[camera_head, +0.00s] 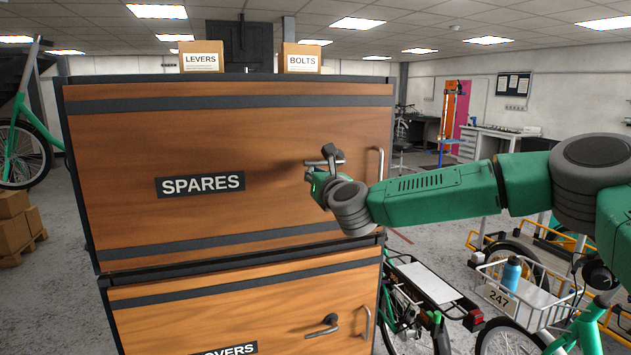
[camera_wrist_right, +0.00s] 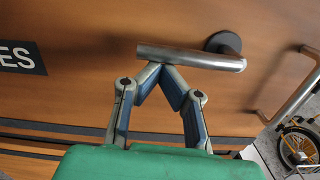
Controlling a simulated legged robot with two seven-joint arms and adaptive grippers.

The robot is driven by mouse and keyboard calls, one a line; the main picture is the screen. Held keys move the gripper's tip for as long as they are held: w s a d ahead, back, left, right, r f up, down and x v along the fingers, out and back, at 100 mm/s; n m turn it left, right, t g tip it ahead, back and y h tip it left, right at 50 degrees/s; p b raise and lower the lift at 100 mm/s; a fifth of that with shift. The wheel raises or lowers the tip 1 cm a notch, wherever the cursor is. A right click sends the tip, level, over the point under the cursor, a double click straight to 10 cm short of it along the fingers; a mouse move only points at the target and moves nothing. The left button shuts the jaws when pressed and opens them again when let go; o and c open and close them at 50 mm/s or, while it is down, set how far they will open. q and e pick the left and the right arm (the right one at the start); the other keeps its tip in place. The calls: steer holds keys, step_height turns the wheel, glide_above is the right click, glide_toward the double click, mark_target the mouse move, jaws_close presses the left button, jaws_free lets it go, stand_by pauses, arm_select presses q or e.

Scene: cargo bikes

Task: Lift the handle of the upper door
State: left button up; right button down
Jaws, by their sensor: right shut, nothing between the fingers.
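The upper door (camera_head: 120,140) is wooden with dark bands and a SPARES label, and appears closed. Its grey metal lever handle (camera_head: 326,162) sits on the door's right side, roughly level, pointing left from its round mount. It also shows in the right wrist view (camera_wrist_right: 190,57). My right gripper (camera_head: 314,176) is just below the lever. In the wrist view its fingertips (camera_wrist_right: 160,68) meet in a point at the lever's underside, near its free end, touching or almost touching. Nothing is between the fingers. My left gripper is not in view.
A vertical pull bar (camera_head: 375,166) is right of the lever. The lower door (camera_head: 200,310) has its own lever (camera_head: 323,326) and pull bar. LEVERS (camera_head: 201,56) and BOLTS (camera_head: 301,58) boxes stand on top. Cargo bikes and a white basket (camera_head: 530,300) are at right.

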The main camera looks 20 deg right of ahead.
mark_target(335, 139)
steer(key=d+r+m+b, duration=0.1)
steer(key=r+m+b, duration=0.1)
steer(key=m+b, duration=0.3)
steer(key=d+r+m+b, duration=0.2)
steer(key=m+b, duration=0.3)
steer(key=b, duration=0.4)
steer(key=d+r+m+h+b, duration=0.1)
steer(key=r+m+b, duration=0.3)
steer(key=b, duration=0.3)
steer(key=shift+d+m+g+b, duration=0.3)
steer(key=shift+m+b, duration=0.05)
steer(key=shift+m, duration=0.55)
